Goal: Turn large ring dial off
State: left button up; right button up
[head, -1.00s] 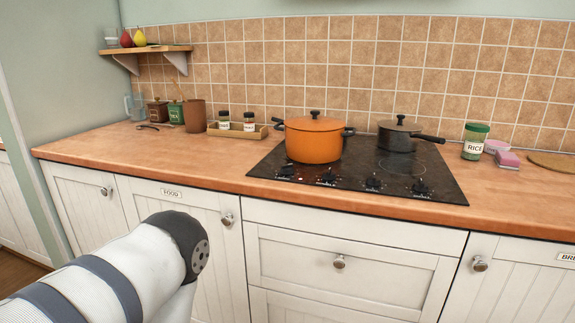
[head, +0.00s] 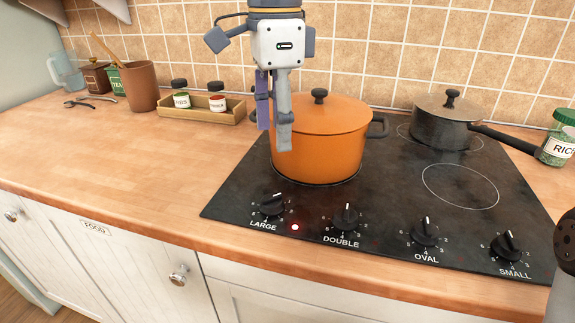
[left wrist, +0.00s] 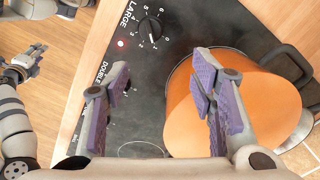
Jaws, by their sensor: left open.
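The large ring dial (head: 272,203) is a black knob with a white pointer, above the LARGE label at the hob's front left. It also shows in the left wrist view (left wrist: 150,30), its pointer near the 1 and 2 marks. A red light (head: 295,227) glows beside it. My left gripper (head: 273,138) points down, open and empty, above and behind the dial, in front of the orange pot in the head view. In the left wrist view its purple-padded fingers (left wrist: 160,75) are apart and the dial lies beyond them. My right gripper (left wrist: 20,65) is over the floor; its jaw state is unclear.
The orange pot (head: 325,140) stands close behind the dial on the black hob (head: 400,190). The double (head: 346,216), oval (head: 425,232) and small (head: 506,246) dials line the front. A grey saucepan (head: 440,128) is behind. The counter (head: 120,150) left of the hob is mostly clear.

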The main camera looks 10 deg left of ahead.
aim_at(273, 197)
pick_arm(q)
jog(key=f, duration=0.3)
jog(key=s+f, duration=0.1)
jog(key=f, duration=0.3)
jog(key=s+f, duration=0.1)
jog(key=f, duration=0.3)
jog(key=shift+s+a+f+p, duration=0.1)
jog(key=shift+a+f+p, duration=0.1)
jog(key=shift+p, duration=0.1)
jog(key=shift+c, duration=0.6)
jog(key=shift+r, duration=0.1)
jog(key=c, duration=1)
